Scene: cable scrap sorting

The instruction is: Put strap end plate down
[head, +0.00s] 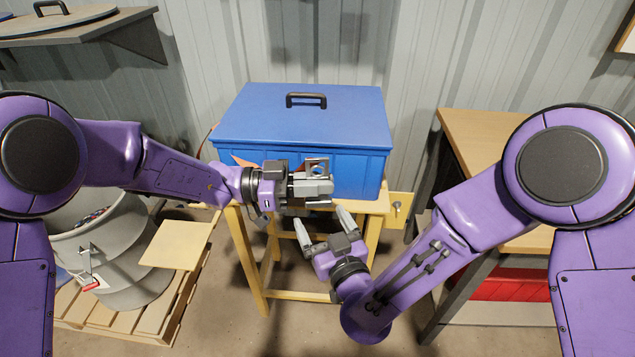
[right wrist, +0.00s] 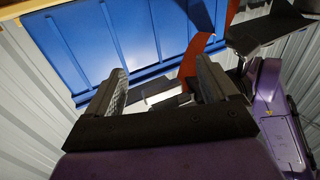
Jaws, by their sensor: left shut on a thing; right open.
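My left gripper (head: 318,187) is shut on the strap end plate (head: 317,164), a small grey metal piece with an opening, in front of the blue box (head: 300,118). The gripper hides part of the plate. An orange-red strap (head: 243,161) shows at the box front behind my left wrist; the right wrist view also shows the strap (right wrist: 196,58) hanging by the blue wall. My right gripper (head: 322,222) is open and empty, below the left one, with its fingers pointing up toward it. In the right wrist view, pale grey parts show between and beyond its fingers (right wrist: 163,92).
The closed blue box stands on a wooden stand (head: 262,262). A grey drum (head: 115,255) stands on a pallet (head: 150,325) at the left. A workbench (head: 478,128) stands at the right, with a red box (head: 500,287) low under it. A yellow panel (head: 178,245) juts out by the drum.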

